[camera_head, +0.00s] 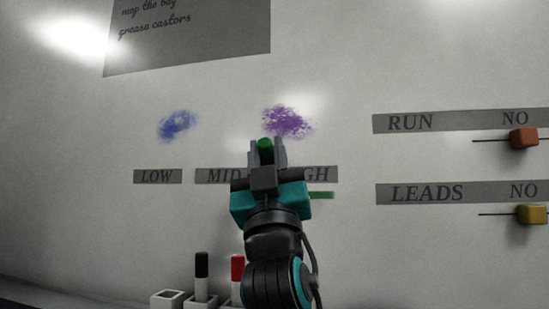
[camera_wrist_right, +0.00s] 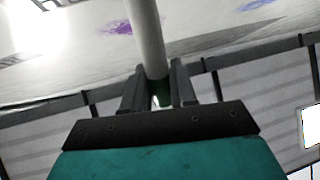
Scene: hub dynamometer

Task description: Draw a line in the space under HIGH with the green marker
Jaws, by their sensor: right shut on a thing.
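My right gripper (camera_head: 266,150) is in front of the whiteboard, shut on the green marker (camera_head: 265,145), whose green end shows between the fingers. In the right wrist view the marker's white barrel (camera_wrist_right: 147,35) rises from between the fingertips (camera_wrist_right: 158,80) toward the board. Whether its tip touches the board, I cannot tell. The HIGH label (camera_head: 321,174) is partly hidden behind my gripper. A short green stroke (camera_head: 322,195) shows on the board just under HIGH; its left part is hidden by my gripper. My left gripper is not in view.
LOW (camera_head: 157,177) and MID (camera_head: 220,176) labels are to the left. Blue (camera_head: 177,125) and purple (camera_head: 287,121) smudges lie above the labels. Black (camera_head: 201,267) and red (camera_head: 237,268) markers stand in holders at the bottom. RUN and LEADS sliders (camera_head: 523,139) are at right.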

